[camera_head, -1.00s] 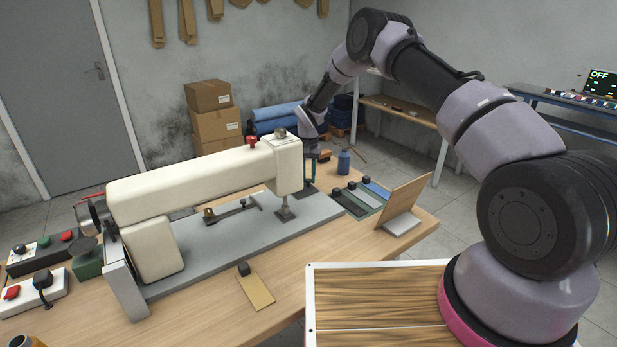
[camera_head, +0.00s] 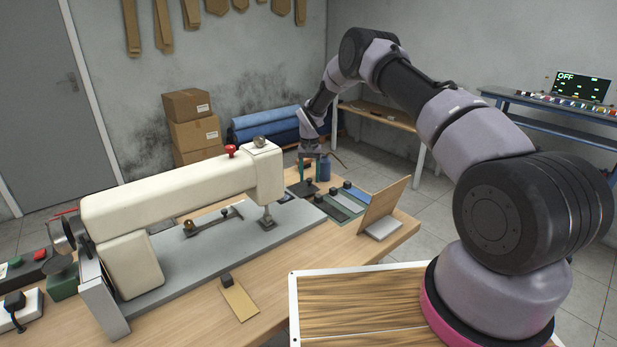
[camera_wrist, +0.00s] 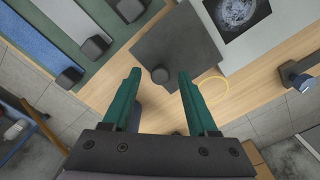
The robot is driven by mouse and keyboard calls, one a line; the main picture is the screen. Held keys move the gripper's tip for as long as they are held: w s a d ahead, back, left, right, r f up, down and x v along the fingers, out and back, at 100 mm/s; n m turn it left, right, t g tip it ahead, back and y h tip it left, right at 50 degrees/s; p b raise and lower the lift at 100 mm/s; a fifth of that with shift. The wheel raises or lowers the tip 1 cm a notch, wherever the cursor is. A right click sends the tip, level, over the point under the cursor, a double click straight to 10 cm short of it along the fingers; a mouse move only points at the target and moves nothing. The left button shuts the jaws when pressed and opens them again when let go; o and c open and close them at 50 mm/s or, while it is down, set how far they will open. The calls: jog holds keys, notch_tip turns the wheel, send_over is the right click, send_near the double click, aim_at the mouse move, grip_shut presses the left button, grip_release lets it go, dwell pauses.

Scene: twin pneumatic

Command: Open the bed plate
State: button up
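A cream sewing machine (camera_head: 165,195) stands on a flat grey bed (camera_head: 200,262) on the wooden table. A small dark grey plate with a black knob (camera_head: 308,188) lies at the far right end of the bed. In the wrist view, a dark grey square plate (camera_wrist: 185,50) with a round black knob (camera_wrist: 160,75) lies ahead of my gripper. My gripper (camera_head: 309,170) is above the table near that small plate. In the wrist view its two teal fingers (camera_wrist: 160,75) are apart, with the knob seen between them and nothing held. I cannot tell which plate is the bed plate.
Several knobbed plates (camera_head: 345,202) lie beside a wooden board on a stand (camera_head: 385,205). A tan knobbed plate (camera_head: 239,302) lies at the front.

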notch_tip(320, 180, up, 11)
dwell(0.7)
jog(key=shift+f, duration=0.1)
notch_tip(320, 180, up, 19)
jog(key=t, duration=0.1)
send_over(310, 179)
jog(key=s+d, duration=0.5)
jog(key=s+d+r+t+y, duration=0.15)
jog(key=s+d+r, duration=0.25)
jog(key=s+r, duration=0.75)
jog(key=s+d+r+m+t, duration=0.1)
jog(key=s+d+r, duration=0.1)
jog(key=s+r, duration=0.3)
jog(key=s+d+r+t, duration=0.1)
jog(key=s+d+r, duration=0.15)
jog(key=s, duration=0.45)
jog(key=s+d+f+m+t, duration=0.1)
jog(key=s+d+t, duration=0.1)
jog(key=s, duration=1.4)
jog(key=shift+s+d+t, duration=0.15)
jog(key=shift+s+t, duration=0.15)
jog(key=shift+t, duration=0.05)
